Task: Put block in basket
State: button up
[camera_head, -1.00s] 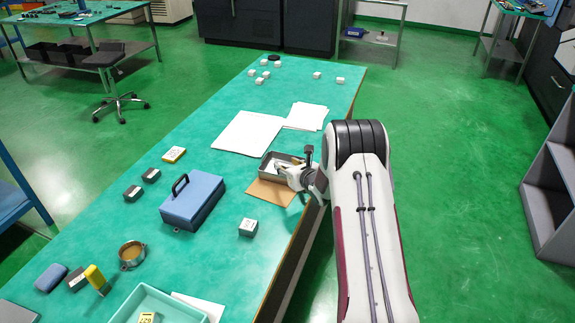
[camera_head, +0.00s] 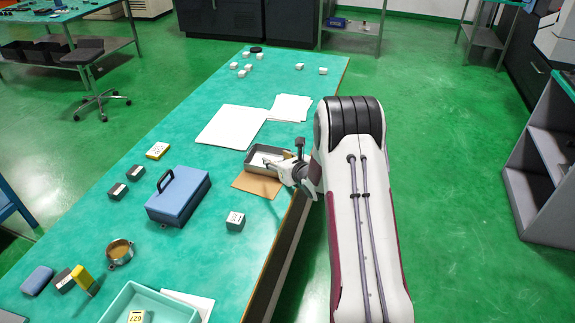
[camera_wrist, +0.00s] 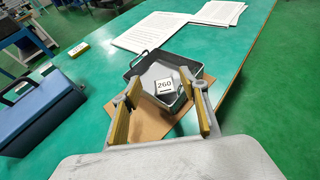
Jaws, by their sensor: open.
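A dark grey basket (camera_wrist: 137,66) with wire handles stands on a brown sheet near the table's right edge. It also shows in the head view (camera_head: 249,163). A grey block with a white "260" label (camera_wrist: 164,87) lies inside the basket. My gripper (camera_wrist: 159,80) is open, its two yellow-padded fingers spread wide on either side of the block in the wrist view. No finger appears to touch the block. In the head view my gripper (camera_head: 277,167) is at the basket's right side and partly hides its inside.
The brown sheet (camera_head: 256,184) lies under the basket, with white papers (camera_head: 231,127) behind it. A blue case (camera_head: 178,197) and a grey labelled block (camera_head: 235,221) stand to the left and front. A teal tray (camera_head: 122,302) is at the near end.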

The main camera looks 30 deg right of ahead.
jog(key=v, duration=0.7)
jog(key=shift+s, duration=0.35)
jog(key=shift+r, duration=0.15)
jog(key=shift+r, duration=0.1)
jog(key=s+a+r+m+g+h, duration=0.1)
jog(key=s+a+r+m, duration=0.25)
jog(key=r+m, duration=0.25)
jog(key=s+a+r+m+g+h, duration=0.1)
jog(key=s+a+r+m+g, duration=0.1)
jog(key=s+r+m, duration=0.35)
jog(key=s+a+r+m+g, duration=0.1)
jog(key=s+a+r+m, duration=0.25)
jog(key=r+m, duration=0.25)
jog(key=s+a+r+m+g, duration=0.1)
jog(key=s+a+m, duration=0.3)
jog(key=s, duration=0.5)
jog(key=s+a+r+m+g+y, duration=0.1)
jog(key=s+a+m, duration=0.3)
jog(key=s+m, duration=0.4)
jog(key=s+a+r+m+g+y, duration=0.1)
jog(key=s+a+m, duration=0.3)
jog(key=s, duration=0.8)
jog(key=shift+s+m+g, duration=0.25)
jog(key=shift+m+g, duration=0.25)
jog(key=shift+m, duration=0.75)
